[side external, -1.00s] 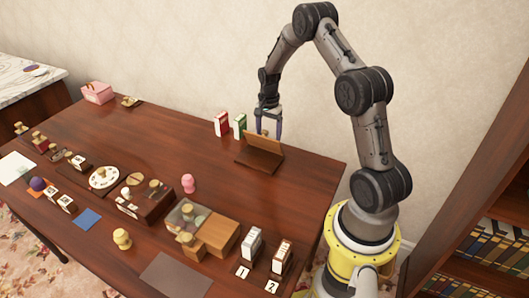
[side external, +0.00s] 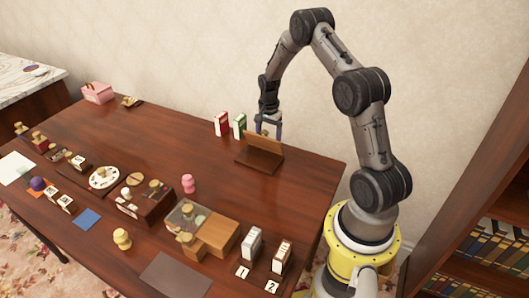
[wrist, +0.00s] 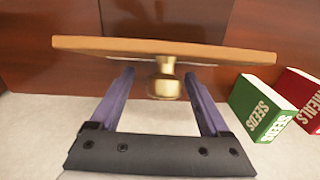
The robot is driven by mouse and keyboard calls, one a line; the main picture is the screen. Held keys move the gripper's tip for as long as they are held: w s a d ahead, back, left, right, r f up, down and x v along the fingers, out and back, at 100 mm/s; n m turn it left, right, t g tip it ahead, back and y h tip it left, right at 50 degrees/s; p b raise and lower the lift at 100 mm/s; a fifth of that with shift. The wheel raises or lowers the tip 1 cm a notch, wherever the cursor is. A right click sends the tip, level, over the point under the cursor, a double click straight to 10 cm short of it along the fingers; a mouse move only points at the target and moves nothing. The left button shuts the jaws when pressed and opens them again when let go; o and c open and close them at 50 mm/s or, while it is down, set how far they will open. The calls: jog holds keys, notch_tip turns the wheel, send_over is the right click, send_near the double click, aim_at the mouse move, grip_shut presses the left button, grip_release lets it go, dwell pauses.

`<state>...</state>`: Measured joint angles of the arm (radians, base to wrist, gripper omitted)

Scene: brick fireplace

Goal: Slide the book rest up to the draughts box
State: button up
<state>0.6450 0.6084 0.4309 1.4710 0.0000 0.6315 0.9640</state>
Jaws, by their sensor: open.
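The book rest (side external: 262,155) is a brown wooden stand with a flat base and a raised back panel, standing towards the far right of the table. In the wrist view its panel (wrist: 85,45) shows edge-on with a brass knob (wrist: 164,84) on the back. My gripper (side external: 268,133) is behind the panel, open. In the wrist view its two purple fingers (wrist: 158,82) stand either side of the knob, with gaps showing. A dark box with round pieces on top (side external: 155,208) stands near the table's middle front; I cannot tell if it is the draughts box.
A green seeds packet (side external: 240,124) and a red packet (side external: 221,123) stand left of the book rest.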

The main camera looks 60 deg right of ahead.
aim_at(234, 191)
jog(key=shift+f, duration=0.25)
jog(key=shift+f, duration=0.35)
jog(key=shift+f, duration=0.3)
jog(key=shift+a, duration=0.15)
jog(key=shift+w+a, duration=0.2)
jog(key=shift+a, duration=5.45)
jog(key=shift+w+a, duration=0.2)
jog(key=shift+a, duration=5.45)
jog(key=shift+d, duration=0.2)
